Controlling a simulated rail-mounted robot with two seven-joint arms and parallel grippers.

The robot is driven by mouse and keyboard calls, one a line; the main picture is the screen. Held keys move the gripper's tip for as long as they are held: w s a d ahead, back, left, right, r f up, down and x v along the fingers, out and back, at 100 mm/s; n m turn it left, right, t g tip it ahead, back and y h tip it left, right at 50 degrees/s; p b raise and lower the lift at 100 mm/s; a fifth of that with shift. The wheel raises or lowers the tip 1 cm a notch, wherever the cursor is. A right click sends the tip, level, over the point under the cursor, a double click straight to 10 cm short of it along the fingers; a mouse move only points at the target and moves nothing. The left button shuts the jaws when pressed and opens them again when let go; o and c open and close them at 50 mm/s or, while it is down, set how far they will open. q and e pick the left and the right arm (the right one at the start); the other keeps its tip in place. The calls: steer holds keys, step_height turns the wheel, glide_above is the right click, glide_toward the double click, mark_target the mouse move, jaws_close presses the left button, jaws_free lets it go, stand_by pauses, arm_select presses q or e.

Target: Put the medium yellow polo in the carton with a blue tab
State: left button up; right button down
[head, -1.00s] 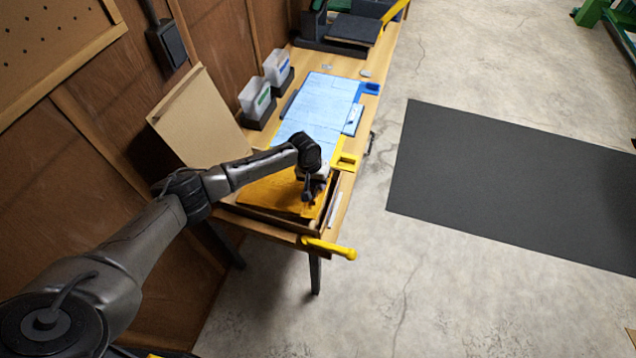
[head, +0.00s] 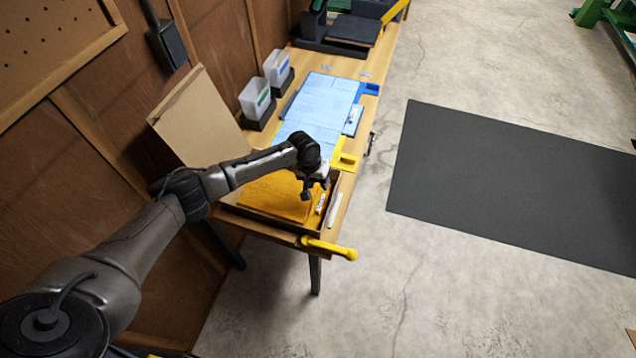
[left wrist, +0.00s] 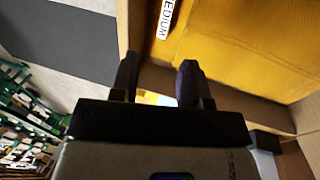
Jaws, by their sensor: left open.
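The yellow polo (head: 272,196) lies flat and folded in a shallow brown carton (head: 250,214) at the near end of the bench. In the left wrist view the yellow cloth (left wrist: 245,45) has a white size label (left wrist: 165,18), whose visible letters fit "MEDIUM". My left gripper (head: 307,190) is over the right side of the carton, by the polo's edge. In the left wrist view its two fingers (left wrist: 158,72) are apart with no cloth between them. My right gripper is not in view. I cannot make out a blue tab on this carton.
Clear bins (head: 255,97) stand by the wall. A yellow handle (head: 328,248) juts from the front.

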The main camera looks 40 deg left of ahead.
arm_select(q)
steer(key=p+v, duration=0.1)
steer(key=v, duration=1)
steer(key=shift+r, duration=0.15)
steer(key=s+d+f+m, duration=0.3)
steer(key=s+d+f, duration=0.2)
steer(key=s+d, duration=0.4)
steer(key=s+d+f+m, duration=0.3)
steer(key=s+d+f, duration=0.2)
steer(key=s+d, duration=0.45)
steer(key=s+a+r+t+y, duration=0.1)
steer(key=s+r, duration=0.1)
steer(key=s, duration=0.6)
steer(key=s+a+r+t+y, duration=0.1)
steer(key=s+r, duration=0.1)
steer(key=s, duration=0.6)
steer(key=shift+a, duration=0.35)
steer(key=shift+s, duration=0.1)
